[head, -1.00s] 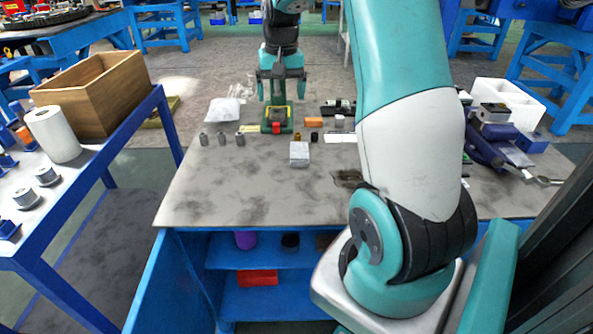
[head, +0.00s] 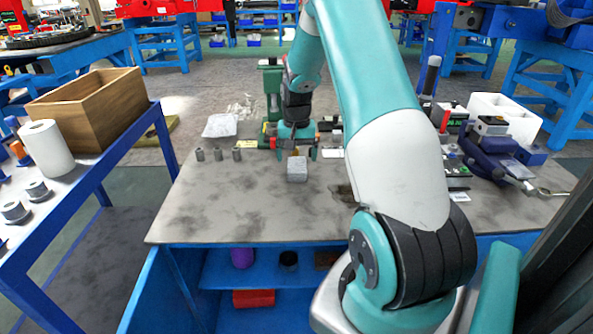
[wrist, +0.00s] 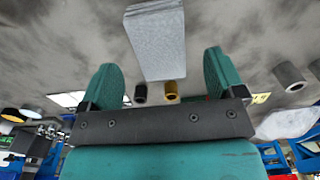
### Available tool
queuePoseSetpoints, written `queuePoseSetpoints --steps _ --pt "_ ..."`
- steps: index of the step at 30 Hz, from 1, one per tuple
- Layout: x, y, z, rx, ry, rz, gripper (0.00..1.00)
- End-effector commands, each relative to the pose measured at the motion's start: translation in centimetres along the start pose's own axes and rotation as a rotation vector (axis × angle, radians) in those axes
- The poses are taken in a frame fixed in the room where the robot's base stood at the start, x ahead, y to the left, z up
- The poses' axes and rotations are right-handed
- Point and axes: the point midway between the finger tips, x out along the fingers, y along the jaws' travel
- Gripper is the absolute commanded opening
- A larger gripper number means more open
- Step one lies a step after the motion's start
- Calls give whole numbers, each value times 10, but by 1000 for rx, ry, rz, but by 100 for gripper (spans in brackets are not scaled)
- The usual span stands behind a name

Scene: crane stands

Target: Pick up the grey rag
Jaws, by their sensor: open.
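The grey rag (head: 297,169) looks like a pale grey folded block lying on the worn grey workbench (head: 225,200). My gripper (head: 298,154) is just behind the rag in the head view, low over the bench and pointing down. In the wrist view my gripper (wrist: 160,62) is open, with its two green fingers apart and nothing held. The rag (wrist: 157,40) lies ahead of the fingertips there, its near end showing in the gap between them. I cannot tell the exact height of the fingers above it.
Several small grey cylinders (head: 218,155) stand left of the gripper, near a crumpled whitish sheet (head: 220,126). A dark and a brass cylinder (wrist: 171,91) show between the fingers. A blue vise (head: 490,150) and white box (head: 505,115) are at right. The front left bench is clear.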

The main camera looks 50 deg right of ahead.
Motion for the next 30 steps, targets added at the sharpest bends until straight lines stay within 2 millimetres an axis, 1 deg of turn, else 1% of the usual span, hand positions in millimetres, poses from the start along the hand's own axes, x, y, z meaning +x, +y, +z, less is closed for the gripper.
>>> queuePoseSetpoints --steps 1,3,6,10,16,17,18,20,21,23,30 --pt "10 0 1 0 -4 1 88" --pt "22 1 0 0 -5 1 88" --pt "35 1 0 0 -3 1 88" --pt "42 1 0 1 0 0 88" --pt "42 1 0 1 0 0 88" --pt "42 1 0 1 0 0 81" --pt "42 1 0 1 0 0 72" --pt "42 1 0 1 0 0 58" --pt "41 1 0 1 0 0 49" --pt "41 1 0 1 0 0 35" --pt "41 1 0 1 0 0 35"
